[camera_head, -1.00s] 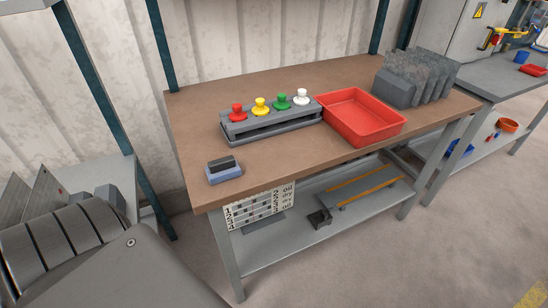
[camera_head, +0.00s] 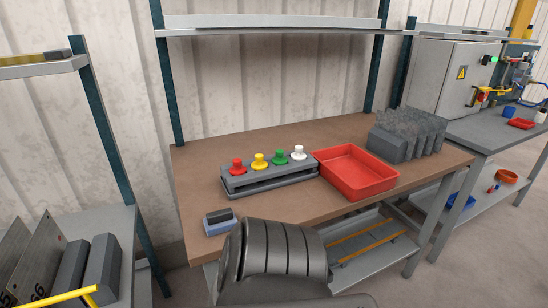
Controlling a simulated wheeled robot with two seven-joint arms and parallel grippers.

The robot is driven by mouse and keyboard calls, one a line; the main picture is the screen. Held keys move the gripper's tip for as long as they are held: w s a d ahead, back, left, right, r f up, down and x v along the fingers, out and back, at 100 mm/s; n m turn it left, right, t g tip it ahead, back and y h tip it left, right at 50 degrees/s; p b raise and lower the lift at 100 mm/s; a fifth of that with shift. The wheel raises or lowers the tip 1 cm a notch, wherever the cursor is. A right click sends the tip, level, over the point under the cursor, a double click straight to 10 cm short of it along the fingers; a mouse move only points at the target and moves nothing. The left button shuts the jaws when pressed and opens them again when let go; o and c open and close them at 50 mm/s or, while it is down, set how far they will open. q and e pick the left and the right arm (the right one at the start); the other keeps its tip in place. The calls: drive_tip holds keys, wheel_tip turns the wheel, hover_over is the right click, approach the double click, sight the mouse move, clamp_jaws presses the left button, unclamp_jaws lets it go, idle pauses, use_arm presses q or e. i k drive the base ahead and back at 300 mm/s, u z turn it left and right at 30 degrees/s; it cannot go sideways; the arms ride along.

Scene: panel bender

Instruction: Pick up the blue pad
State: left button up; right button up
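The blue pad (camera_head: 221,227) lies near the front left corner of the brown workbench top (camera_head: 320,209). It is a small block with a dark grey upper part and a blue lower part. My own dark ribbed arm link stands in front of the bench and overlaps the right side of the pad in the picture. I cannot tell whether it touches the pad. Neither of my grippers shows in this view.
Behind the pad is a grey rack (camera_head: 268,178) with red, yellow, green and white knobs. A red tray (camera_head: 356,174) and a row of grey brushes (camera_head: 405,137) stand to the right. A shelf (camera_head: 270,31) spans above the bench. A blue-green post (camera_head: 107,130) rises at left.

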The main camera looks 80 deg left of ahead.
sight(221, 221)
drive_tip(key=i, duration=1.35)
drive_tip(key=u, duration=3)
